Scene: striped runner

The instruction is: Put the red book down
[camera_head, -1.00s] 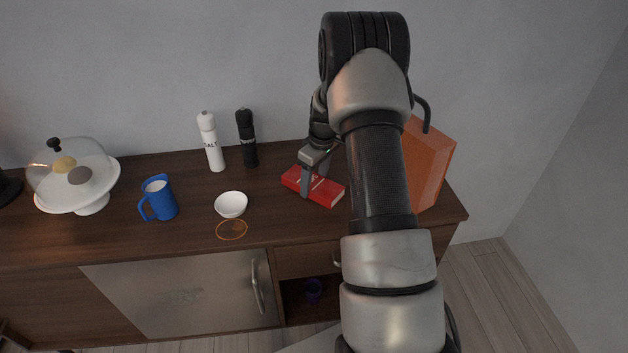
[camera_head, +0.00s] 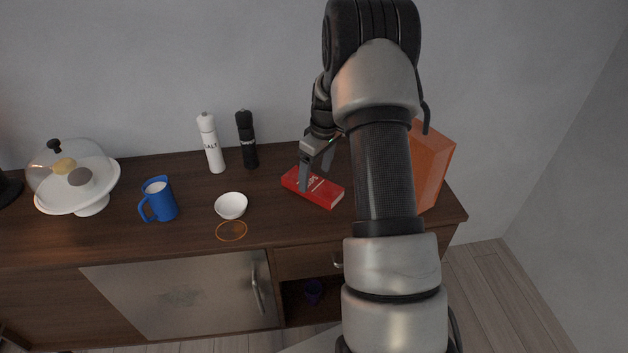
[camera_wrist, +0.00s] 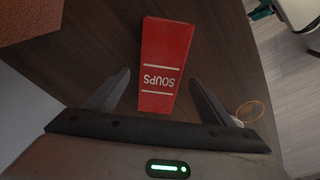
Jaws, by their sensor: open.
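The red book (camera_head: 321,191) lies flat on the dark wooden cabinet top (camera_head: 270,182), right of the white bowl. In the wrist view the red book (camera_wrist: 164,62) shows its cover with the word "SOUPS", and its near end lies between my two fingers. My gripper (camera_head: 314,182) is above the book in the head view, and one finger hides part of the cover. In the wrist view my gripper (camera_wrist: 160,92) is open, with a gap between each finger and the book.
An orange box (camera_head: 430,168) stands right, partly behind my arm. Bare top lies in front of the book.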

